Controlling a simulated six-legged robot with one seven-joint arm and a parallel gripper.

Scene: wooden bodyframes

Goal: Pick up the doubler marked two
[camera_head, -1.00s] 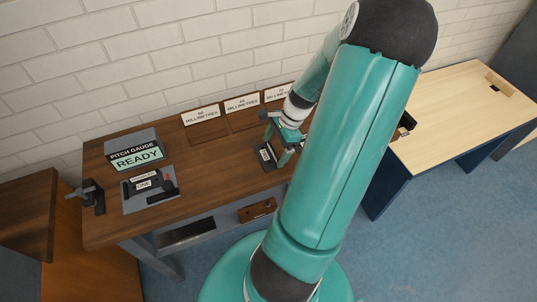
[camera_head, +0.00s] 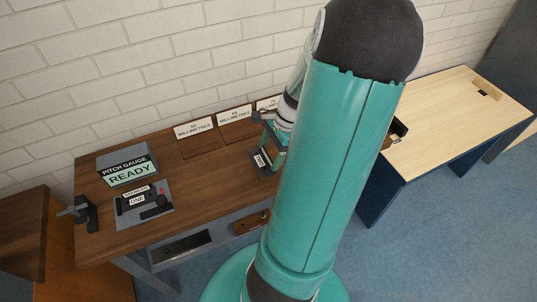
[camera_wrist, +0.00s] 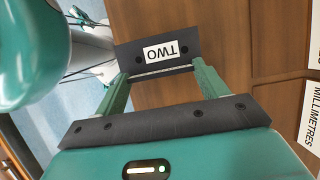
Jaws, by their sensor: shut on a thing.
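The doubler marked two, a dark plate with a white label reading TWO (camera_wrist: 165,52), is between my gripper's teal fingers in the wrist view, its label upside down. My gripper (camera_wrist: 160,69) is shut on it, one finger at each side. In the head view my gripper (camera_head: 268,146) and the doubler (camera_head: 261,163) are over the right part of the brown bench (camera_head: 205,180), partly behind my arm. I cannot tell how far the plate is above the bench top. A doubler marked one (camera_head: 137,199) is on a grey plate at the left of the bench.
A pitch gauge box (camera_head: 128,166) reading READY stands behind the grey plate (camera_head: 126,219). A dark clamp-like tool (camera_head: 85,214) stands at the bench's left end. Millimetre signs (camera_head: 193,128) line the back.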

